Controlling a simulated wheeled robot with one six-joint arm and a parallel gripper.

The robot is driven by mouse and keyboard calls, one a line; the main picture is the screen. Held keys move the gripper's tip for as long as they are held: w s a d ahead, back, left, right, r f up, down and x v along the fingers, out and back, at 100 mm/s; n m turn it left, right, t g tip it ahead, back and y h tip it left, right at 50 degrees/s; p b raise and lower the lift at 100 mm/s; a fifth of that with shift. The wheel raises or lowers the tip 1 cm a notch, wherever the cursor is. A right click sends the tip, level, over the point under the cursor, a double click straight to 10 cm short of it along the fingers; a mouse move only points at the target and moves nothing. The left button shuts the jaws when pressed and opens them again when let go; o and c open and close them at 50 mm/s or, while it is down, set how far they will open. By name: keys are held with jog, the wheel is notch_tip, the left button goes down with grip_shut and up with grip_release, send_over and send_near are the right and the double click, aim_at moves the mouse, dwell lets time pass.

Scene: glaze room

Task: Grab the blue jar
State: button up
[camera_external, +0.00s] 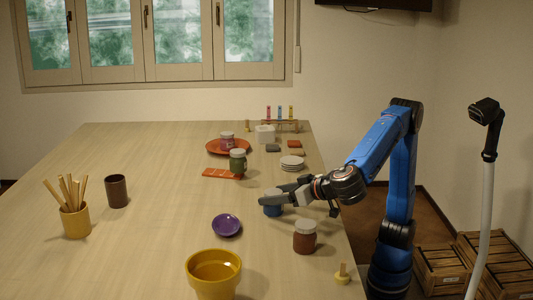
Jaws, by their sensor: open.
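The blue jar (272,209) stands upright on the table near its right side, with a pale lid partly hidden by my gripper. My gripper (275,199) reaches in from the right, low over the table, with its fingers at the jar's upper part. The jaws are open. From this view I cannot tell whether both fingers are around the jar or whether they touch it.
A brown-red jar (305,238), a purple dish (226,225) and a yellow pot (213,272) stand nearer the camera. A green jar (238,163) and stacked white discs (292,163) stand behind.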

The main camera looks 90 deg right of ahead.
jog(key=shift+x, duration=2.6)
jog(key=shift+a+f, duration=0.1)
jog(key=shift+a, duration=0.05)
jog(key=c, duration=1.2)
